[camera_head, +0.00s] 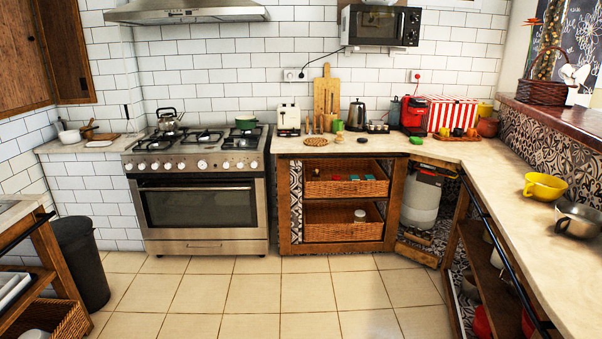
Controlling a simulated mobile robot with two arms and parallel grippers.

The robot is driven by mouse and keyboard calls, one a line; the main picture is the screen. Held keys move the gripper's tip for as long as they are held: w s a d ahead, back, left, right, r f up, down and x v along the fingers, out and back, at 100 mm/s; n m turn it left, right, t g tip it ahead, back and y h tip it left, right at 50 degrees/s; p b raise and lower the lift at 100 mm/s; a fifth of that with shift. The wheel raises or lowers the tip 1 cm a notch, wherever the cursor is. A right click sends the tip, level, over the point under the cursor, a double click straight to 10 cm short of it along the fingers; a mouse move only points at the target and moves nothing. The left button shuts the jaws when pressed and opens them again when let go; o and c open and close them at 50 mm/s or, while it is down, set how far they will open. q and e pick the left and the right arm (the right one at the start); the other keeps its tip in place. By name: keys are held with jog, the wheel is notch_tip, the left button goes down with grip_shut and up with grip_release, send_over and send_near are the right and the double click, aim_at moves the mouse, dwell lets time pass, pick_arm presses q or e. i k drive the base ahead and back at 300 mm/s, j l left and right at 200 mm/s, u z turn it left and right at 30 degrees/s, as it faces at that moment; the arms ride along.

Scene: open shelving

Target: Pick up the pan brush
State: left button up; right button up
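I cannot pick out the pan brush for certain in this view; several small items on the counters are too small to tell apart. Neither my left nor my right gripper is in view.
A steel stove (200,190) stands at the back left with a kettle (169,119) and green pot (246,122). Beside it are wicker baskets (343,222) in open shelving. A yellow bowl (545,186) and steel pan (578,220) sit on the right counter (500,205). The tiled floor (255,292) is clear.

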aim_at(340, 139)
jog(key=i, duration=2.25)
